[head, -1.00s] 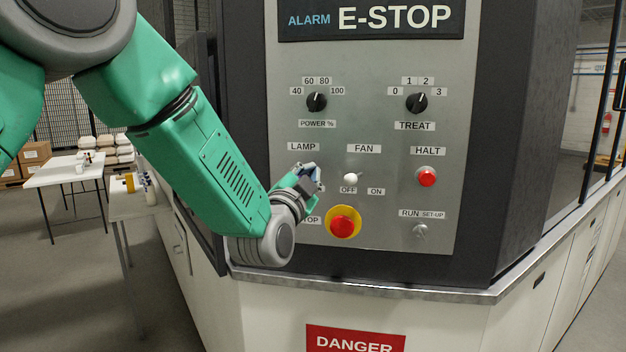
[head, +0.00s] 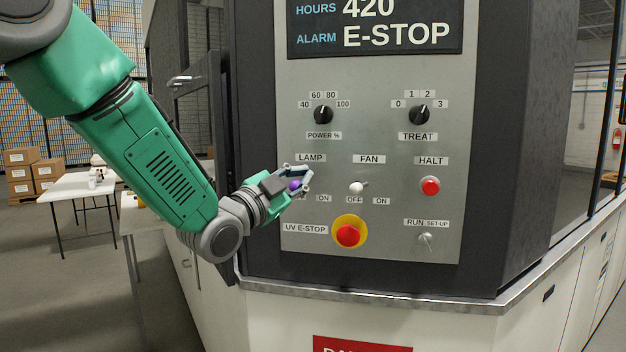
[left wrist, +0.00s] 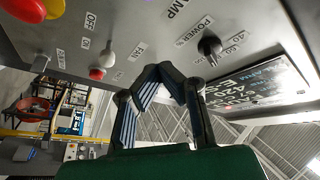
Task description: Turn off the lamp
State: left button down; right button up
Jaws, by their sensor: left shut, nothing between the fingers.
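The LAMP label (head: 310,158) is on the grey control panel (head: 460,215). The lamp switch below it cannot be made out clearly; my left gripper (head: 309,176) covers that spot. The gripper is shut, its fingertips just under the label, and I cannot tell whether they touch the panel. A small purple spot shows among the fingers; I cannot tell what it is. An ON label (head: 324,198) shows to the right below the gripper. In the left wrist view the left gripper (left wrist: 166,72) has its fingertips together, beneath part of the LAMP label (left wrist: 182,8). My right gripper is not in view.
The white fan switch (head: 357,188) is close right of the gripper. Below is the red UV E-stop button (head: 348,235) on a yellow ring. The power knob (head: 323,115) is above, the red HALT button (head: 430,186) farther right. A metal ledge (head: 380,299) juts out below.

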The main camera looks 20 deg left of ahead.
pick_arm(q)
jog(key=s+a+f+b, duration=0.1)
jog(key=s+a+f, duration=0.2)
jog(key=s+a, duration=0.3)
jog(key=s+d+f+n+g+y+b, duration=0.1)
jog(key=s+f+n+g+y+b, duration=0.2)
jog(key=f, duration=1.5)
jog(key=s+f+n+g+y+b, duration=0.25)
jog(key=f+n+g, duration=0.2)
jog(key=f, duration=1.35)
jog(key=s+f+n+g+y+b, duration=0.1)
jog(key=s+f+g, duration=0.4)
jog(key=s+f, duration=0.7)
jog(key=s+f+n+g+b, duration=0.2)
jog(key=s+f+n+g, duration=0.2)
jog(key=s+f, duration=0.9)
jog(key=s+g, duration=0.2)
jog(key=s, duration=0.4)
jog(key=shift+a+f+y, duration=0.25)
jog(key=shift+a+y, duration=0.1)
jog(key=shift+a, duration=0.05)
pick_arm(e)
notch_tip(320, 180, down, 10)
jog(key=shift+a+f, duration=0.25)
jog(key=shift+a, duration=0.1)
